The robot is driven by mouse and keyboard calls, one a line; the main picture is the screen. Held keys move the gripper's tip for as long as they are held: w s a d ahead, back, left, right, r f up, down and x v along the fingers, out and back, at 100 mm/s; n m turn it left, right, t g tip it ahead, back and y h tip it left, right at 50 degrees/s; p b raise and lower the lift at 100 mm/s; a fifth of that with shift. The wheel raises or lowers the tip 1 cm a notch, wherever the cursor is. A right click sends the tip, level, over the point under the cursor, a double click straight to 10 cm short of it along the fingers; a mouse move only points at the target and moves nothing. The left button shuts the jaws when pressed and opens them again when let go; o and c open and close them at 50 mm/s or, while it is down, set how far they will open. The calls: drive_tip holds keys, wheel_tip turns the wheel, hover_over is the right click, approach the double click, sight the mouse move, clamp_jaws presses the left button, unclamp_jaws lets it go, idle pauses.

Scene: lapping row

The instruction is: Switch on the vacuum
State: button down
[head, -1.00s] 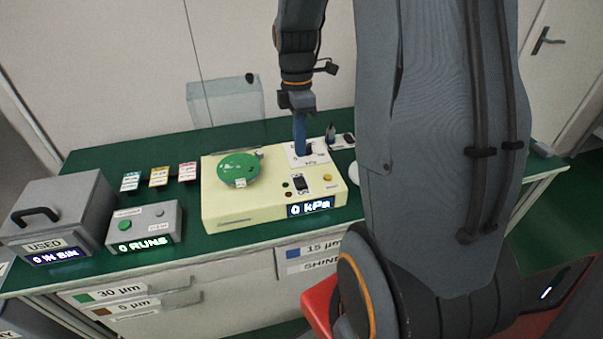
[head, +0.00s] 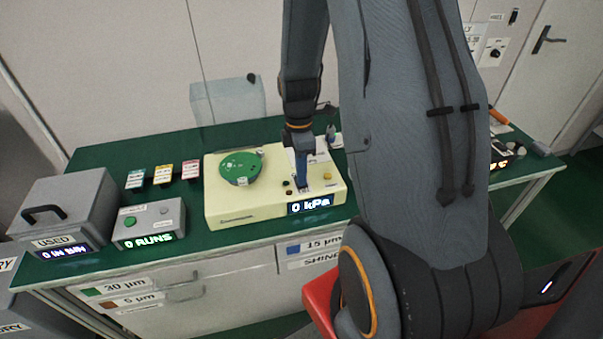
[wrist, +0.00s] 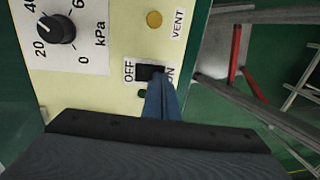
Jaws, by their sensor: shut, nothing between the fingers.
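The cream vacuum unit (head: 228,208) stands on the green bench, and its display (head: 310,204) reads 0 kPa. In the wrist view its black rocker switch (wrist: 148,73) sits between the labels OFF and ON. My gripper (head: 302,182) is shut and empty, with its blue fingertips at the switch. In the wrist view the fingertips (wrist: 158,80) cover the ON side of the switch and part of the ON label. I cannot tell whether they touch it. A dial (wrist: 55,29) marked in kPa and a yellow VENT button (wrist: 154,19) are beside the switch.
A green disc (head: 240,167) lies on the left of the unit. A grey box with a 0 RUNS display (head: 150,222), a grey USED bin (head: 62,205) and several small coloured cards (head: 163,174) stand to the left. The bench front is clear.

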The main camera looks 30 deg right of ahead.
drive_tip(key=shift+s+f, duration=0.1)
drive_tip(key=shift+f, duration=0.05)
idle(0.3)
drive_tip(key=shift+w+d+r, duration=0.2)
drive_tip(key=shift+w+r, duration=0.05)
drive_tip(key=shift+w, duration=0.5)
drive_tip(key=shift+r+p, duration=0.6)
drive_tip(key=shift+p, duration=0.15)
wheel_tip(320, 180, up, 13)
drive_tip(key=s, duration=0.1)
drive_tip(key=shift+s+a+f, duration=0.15)
drive_tip(key=shift+s+a, duration=0.1)
drive_tip(key=shift+s, duration=0.05)
